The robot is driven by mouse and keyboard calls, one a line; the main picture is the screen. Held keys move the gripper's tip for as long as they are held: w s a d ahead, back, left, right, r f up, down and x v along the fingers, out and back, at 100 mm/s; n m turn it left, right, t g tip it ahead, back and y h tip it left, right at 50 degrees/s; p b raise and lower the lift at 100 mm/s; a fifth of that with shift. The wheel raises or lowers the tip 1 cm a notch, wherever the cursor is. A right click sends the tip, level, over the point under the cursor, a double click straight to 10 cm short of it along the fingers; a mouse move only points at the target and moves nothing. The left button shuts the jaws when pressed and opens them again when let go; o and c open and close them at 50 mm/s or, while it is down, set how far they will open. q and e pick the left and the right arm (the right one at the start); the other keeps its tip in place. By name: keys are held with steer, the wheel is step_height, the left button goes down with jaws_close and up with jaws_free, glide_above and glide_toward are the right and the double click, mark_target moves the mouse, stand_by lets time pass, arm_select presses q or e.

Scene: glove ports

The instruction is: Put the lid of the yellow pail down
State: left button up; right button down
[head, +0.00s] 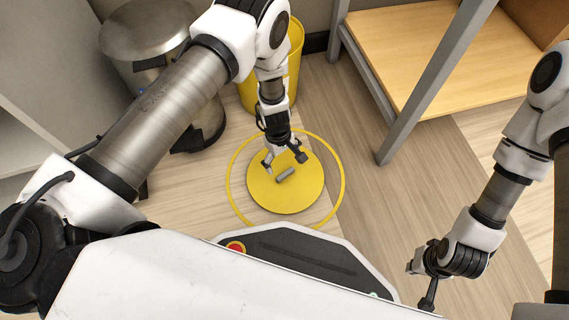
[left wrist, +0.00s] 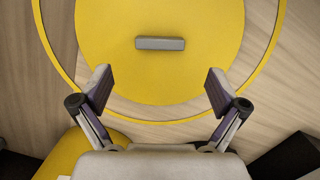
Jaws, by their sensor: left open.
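The yellow round lid (head: 262,193) lies flat on the floor inside a thin yellow ring (head: 229,184). Its grey bar handle (head: 285,175) faces up. In the left wrist view the lid (left wrist: 160,80) fills the upper middle, with the handle (left wrist: 160,43) ahead of the fingers. My left gripper (head: 283,160) is open and empty just above the lid, its fingers (left wrist: 157,90) spread apart and clear of the handle. The yellow pail (head: 294,65) stands behind my left arm, partly hidden by it. My right gripper (head: 420,282) hangs at the lower right, fingers apart, holding nothing visible.
A metal pedal bin (head: 150,35) stands left of the pail, partly behind my left arm. A wooden-shelved bench (head: 420,50) with grey legs stands at the upper right. The wood floor (head: 385,210) right of the ring is clear.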

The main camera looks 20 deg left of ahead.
arm_select(q)
step_height(320, 180, up, 5)
steer(key=p, duration=0.2)
steer(key=s+a+m+y, duration=0.3)
steer(key=s+a+m, duration=0.2)
steer(key=s+a, duration=0.6)
steer(key=s+r+m+t+h, duration=0.1)
steer(key=s+r+m, duration=0.4)
steer(key=s, duration=0.5)
steer(key=shift+s+d+m+h, duration=0.25)
steer(key=shift+m+h, duration=0.15)
steer(key=shift+m, duration=0.1)
arm_select(e)
step_height(320, 180, up, 3)
steer(key=shift+f, duration=0.2)
